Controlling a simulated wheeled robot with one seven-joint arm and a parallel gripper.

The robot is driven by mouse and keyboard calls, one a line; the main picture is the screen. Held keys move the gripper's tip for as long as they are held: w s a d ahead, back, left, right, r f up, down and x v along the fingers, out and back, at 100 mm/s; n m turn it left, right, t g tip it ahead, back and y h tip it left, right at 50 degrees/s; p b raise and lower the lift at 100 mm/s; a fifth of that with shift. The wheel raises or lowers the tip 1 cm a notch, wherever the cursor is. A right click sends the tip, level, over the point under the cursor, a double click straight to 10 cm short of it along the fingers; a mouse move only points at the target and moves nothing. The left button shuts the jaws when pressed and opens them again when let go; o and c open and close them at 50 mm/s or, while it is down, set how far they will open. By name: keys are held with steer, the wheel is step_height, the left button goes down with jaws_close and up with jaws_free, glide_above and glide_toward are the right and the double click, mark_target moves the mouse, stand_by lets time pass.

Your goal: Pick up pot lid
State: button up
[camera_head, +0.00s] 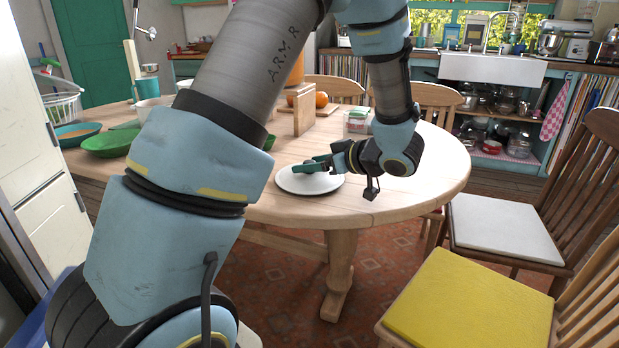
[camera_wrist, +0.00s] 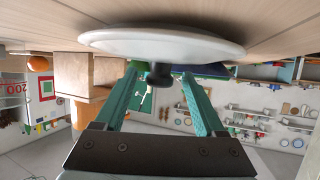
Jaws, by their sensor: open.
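The pot lid is a white disc lying on the wooden table, seen in the head view (camera_head: 308,184) and at the top of the wrist view (camera_wrist: 160,45). Its black knob (camera_wrist: 159,75) shows in the wrist view; in the head view the gripper hides it. My gripper (camera_head: 314,164) is low over the lid, its green fingers pointing left. In the wrist view the gripper (camera_wrist: 158,85) is open, with one fingertip on each side of the knob. A gap shows between knob and fingers; whether they touch the lid's top I cannot tell.
Green bowls (camera_head: 108,143) stand at the table's left. A wooden block (camera_head: 304,110), orange fruit (camera_head: 321,99) and a clear container (camera_head: 357,121) stand behind the lid. The table's near edge is close. Chairs, one with a yellow seat (camera_head: 467,308), stand to the right.

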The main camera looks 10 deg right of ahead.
steer(key=shift+w+a+f, duration=0.2)
steer(key=shift+w+a, duration=0.05)
steer(key=shift+w, duration=0.1)
jaws_close()
stand_by(0.3)
